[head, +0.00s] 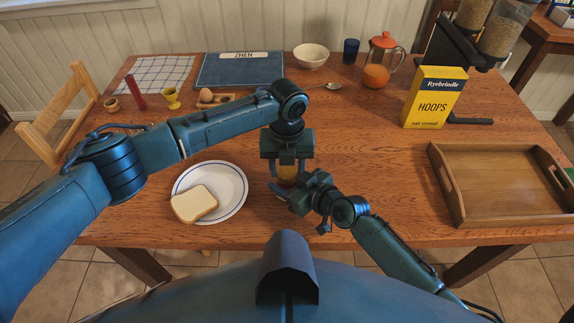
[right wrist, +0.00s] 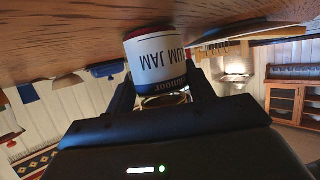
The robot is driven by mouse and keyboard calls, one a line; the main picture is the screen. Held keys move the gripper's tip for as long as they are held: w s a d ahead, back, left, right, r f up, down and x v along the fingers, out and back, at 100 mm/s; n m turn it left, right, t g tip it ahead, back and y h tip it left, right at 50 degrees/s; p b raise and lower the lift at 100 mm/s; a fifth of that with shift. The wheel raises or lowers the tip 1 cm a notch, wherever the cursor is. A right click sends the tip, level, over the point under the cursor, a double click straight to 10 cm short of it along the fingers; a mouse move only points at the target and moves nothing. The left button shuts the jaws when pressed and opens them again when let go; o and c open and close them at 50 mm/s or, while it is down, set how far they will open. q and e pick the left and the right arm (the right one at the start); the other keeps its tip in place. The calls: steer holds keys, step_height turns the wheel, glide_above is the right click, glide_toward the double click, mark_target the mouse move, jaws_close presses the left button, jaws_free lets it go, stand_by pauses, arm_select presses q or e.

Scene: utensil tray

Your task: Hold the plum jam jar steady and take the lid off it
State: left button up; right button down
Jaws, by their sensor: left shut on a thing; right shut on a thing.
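The plum jam jar (right wrist: 157,62) stands upright on the table; it looks inverted in the right wrist view, with a white label and dark red jam at its base. A gold band, seemingly the lid (right wrist: 165,100), shows at its top end. In the head view, a golden part of it (head: 287,172) shows between the fingers of my left gripper (head: 287,165), which points down from above and is shut on it. My right gripper (head: 290,193) comes in low from the right and is shut on the jar. The fingers partly hide the jar.
A plate (head: 232,205) with bread (head: 194,204) lies left of the jar. A wooden tray (head: 445,190) and a yellow cereal box (head: 435,98) stand to the right. An egg holder (head: 222,97), bowl (head: 311,55) and orange (head: 375,76) are behind.

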arm_select(q)
steer(key=n, duration=0.3)
steer(key=shift+n, duration=0.3)
steer(key=n, duration=1.3)
steer(key=o, duration=1.1)
